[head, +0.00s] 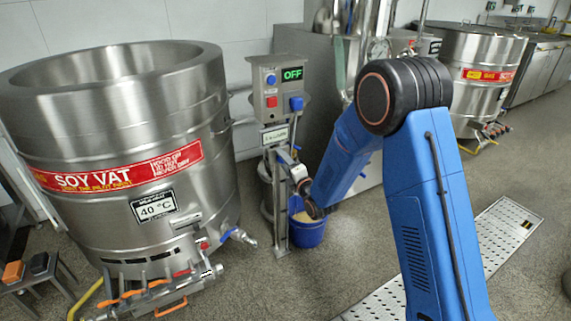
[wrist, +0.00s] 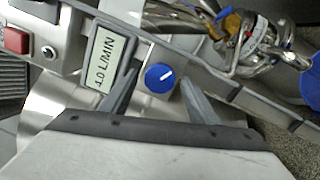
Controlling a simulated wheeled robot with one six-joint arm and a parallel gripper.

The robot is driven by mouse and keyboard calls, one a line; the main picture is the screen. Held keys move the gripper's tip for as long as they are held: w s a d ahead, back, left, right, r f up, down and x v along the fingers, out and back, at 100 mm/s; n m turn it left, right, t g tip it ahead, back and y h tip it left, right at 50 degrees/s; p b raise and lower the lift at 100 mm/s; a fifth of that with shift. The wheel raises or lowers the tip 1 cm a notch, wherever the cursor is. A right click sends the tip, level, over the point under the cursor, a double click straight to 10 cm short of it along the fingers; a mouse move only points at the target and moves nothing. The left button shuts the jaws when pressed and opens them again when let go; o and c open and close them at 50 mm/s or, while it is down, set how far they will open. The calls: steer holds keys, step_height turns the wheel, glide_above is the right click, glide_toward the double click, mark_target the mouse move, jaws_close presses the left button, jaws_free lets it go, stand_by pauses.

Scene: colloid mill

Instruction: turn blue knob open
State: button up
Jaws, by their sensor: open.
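The blue knob (wrist: 160,77) shows in the wrist view as a round dial with a white pointer line slanting up and right. My gripper (wrist: 159,84) is open, with one dark finger on each side of the knob. I cannot tell whether either finger touches it. In the head view my gripper (head: 285,157) is at the post just below the small display (head: 275,135), and I cannot make out this knob there.
A control box (head: 278,88) above has a green OFF readout, blue controls and a red button. The steel soy vat (head: 125,130) stands close on the left. A blue bucket (head: 308,233) stands on the floor by the post. Pipework (wrist: 255,40) lies beyond the knob.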

steer(key=v, duration=1.7)
steer(key=shift+s, duration=0.2)
steer(key=shift+d, duration=0.1)
steer(key=s+d+r+m+g+h, duration=0.2)
steer(key=s+d+r+m+h, duration=0.25)
steer(key=d+m, duration=0.35)
steer(key=s+d+r+m+g+h, duration=0.3)
steer(key=d+r+m, duration=0.25)
steer(key=d, duration=0.45)
steer(key=s+d+r+m+g, duration=0.1)
steer(key=s+d+m+g, duration=0.1)
steer(key=s, duration=0.7)
steer(key=s+d+r+m+g+h, duration=0.1)
steer(key=s+d+m+g, duration=0.1)
steer(key=s+d+m, duration=0.2)
steer(key=s+d+r+m+g+h, duration=0.1)
steer(key=s+m, duration=0.7)
steer(key=s, duration=0.8)
steer(key=shift+s+d+g, duration=0.15)
steer(key=shift+d+g, duration=0.45)
steer(key=shift+d, duration=0.3)
